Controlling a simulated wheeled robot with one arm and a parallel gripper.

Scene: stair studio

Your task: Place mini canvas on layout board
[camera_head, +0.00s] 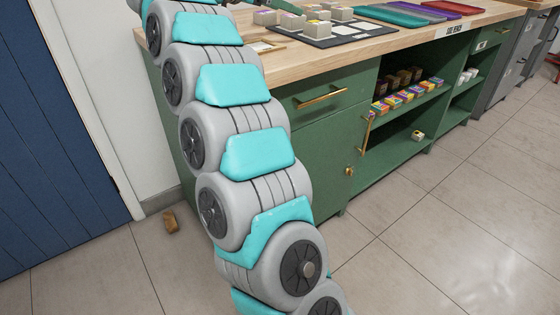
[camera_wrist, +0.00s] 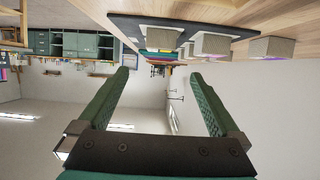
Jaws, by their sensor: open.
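The layout board (camera_head: 345,40) is a dark board with white squares on the wooden worktop; it also shows upside down in the wrist view (camera_wrist: 128,27). Several small pale blocks with coloured faces, which look like mini canvases, stand on it, one near its right part (camera_head: 340,13). Another block (camera_wrist: 271,47) sits on bare wood beside the board in the wrist view. My gripper (camera_wrist: 160,74) is open and empty, its two green fingers wide apart below the blocks in the picture. In the head view my gripper is out of frame above.
A green cabinet (camera_head: 310,125) carries the worktop (camera_head: 460,22). Coloured trays (camera_head: 395,14) lie behind the board. Small coloured boxes (camera_head: 407,96) fill an open shelf. A brown block (camera_head: 171,221) lies on the floor at left. The tiled floor at right is clear.

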